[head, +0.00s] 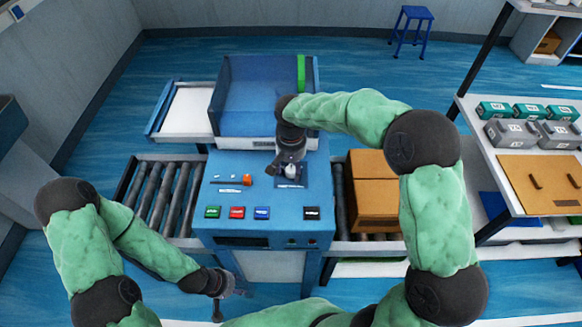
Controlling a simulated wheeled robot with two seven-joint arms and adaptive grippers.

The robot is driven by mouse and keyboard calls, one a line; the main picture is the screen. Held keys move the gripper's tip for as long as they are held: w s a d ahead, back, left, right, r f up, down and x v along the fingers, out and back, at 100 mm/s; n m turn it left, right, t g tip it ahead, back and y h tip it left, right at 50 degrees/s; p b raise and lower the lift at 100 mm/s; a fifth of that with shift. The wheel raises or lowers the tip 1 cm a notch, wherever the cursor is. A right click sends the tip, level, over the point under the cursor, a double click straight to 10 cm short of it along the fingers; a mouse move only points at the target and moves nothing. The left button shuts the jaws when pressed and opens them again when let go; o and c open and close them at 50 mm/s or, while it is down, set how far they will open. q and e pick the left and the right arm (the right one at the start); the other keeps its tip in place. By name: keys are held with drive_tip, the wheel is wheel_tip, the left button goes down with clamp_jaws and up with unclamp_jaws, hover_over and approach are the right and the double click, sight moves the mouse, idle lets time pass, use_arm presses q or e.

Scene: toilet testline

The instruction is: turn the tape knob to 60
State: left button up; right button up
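The tape knob (291,171) is a small pale knob on a dark square plate (291,184) on the right half of the blue console top. The plate's scale is too small to read. My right gripper (284,168) points down right at the knob, its fingers beside or over it and hiding part of it. I cannot tell whether the fingers touch or grip the knob. My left gripper (231,304) hangs low in front of the console, away from the knob, and appears empty. Its opening is too small to judge.
The blue console (225,229) carries green, red, blue and black buttons in front and a small orange part (247,179) at left. A shelf (510,158) is further right.

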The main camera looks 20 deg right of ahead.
sight(291, 169)
drive_tip(key=shift+r, duration=0.1)
wheel_tip(291, 169, up, 12)
idle(0.5)
idle(0.5)
